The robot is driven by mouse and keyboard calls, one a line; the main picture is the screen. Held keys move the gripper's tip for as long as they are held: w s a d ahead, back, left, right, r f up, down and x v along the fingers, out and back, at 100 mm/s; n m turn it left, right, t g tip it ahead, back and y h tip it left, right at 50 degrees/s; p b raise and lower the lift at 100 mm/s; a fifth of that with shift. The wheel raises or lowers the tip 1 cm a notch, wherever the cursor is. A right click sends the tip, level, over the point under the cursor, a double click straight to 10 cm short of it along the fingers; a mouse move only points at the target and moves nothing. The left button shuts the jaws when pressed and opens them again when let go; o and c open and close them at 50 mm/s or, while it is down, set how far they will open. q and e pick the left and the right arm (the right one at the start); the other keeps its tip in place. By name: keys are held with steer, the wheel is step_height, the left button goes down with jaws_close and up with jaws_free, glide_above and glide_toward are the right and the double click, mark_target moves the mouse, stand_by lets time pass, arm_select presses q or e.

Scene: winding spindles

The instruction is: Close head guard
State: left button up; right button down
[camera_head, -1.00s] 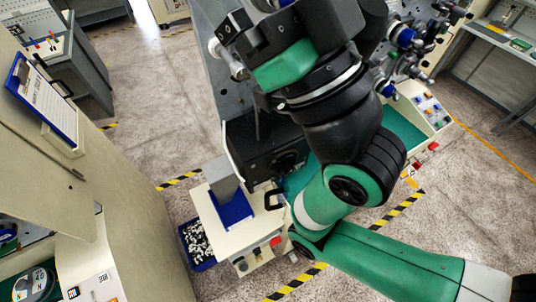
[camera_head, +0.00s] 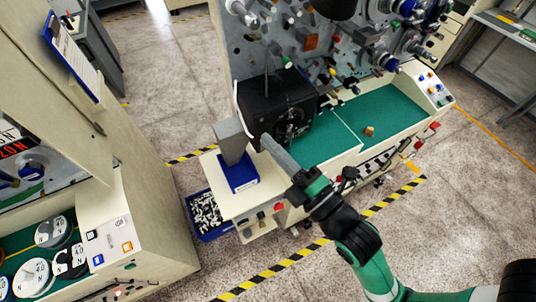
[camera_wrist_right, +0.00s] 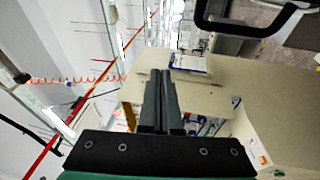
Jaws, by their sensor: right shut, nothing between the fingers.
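A black, box-like housing (camera_head: 262,105) stands at the left end of the winding machine, with a dark round chuck (camera_head: 293,122) at its front. I cannot tell for sure which part is the head guard or how far it stands open. My right gripper (camera_head: 268,142) is shut and empty, in front of the housing's lower edge as seen in the head view. Its two fingers (camera_wrist_right: 160,85) lie together in the right wrist view. A black bar handle (camera_wrist_right: 245,30) shows beyond them at top right, apart from the fingers. My left gripper is out of view.
A grey block (camera_head: 231,138) stands over a blue tray (camera_head: 239,173) beside the housing. A blue bin of small parts (camera_head: 207,214) sits lower left. The green work surface (camera_head: 385,112) to the right is mostly clear. A beige cabinet (camera_head: 150,220) stands at left.

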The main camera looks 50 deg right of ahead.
steer(key=s+f+g, duration=0.2)
steer(key=s+f, duration=0.1)
steer(key=f, duration=0.5)
steer(key=w+d, duration=0.5)
steer(key=w, duration=0.2)
steer(key=shift+p, duration=0.4)
steer(key=shift+r, duration=0.1)
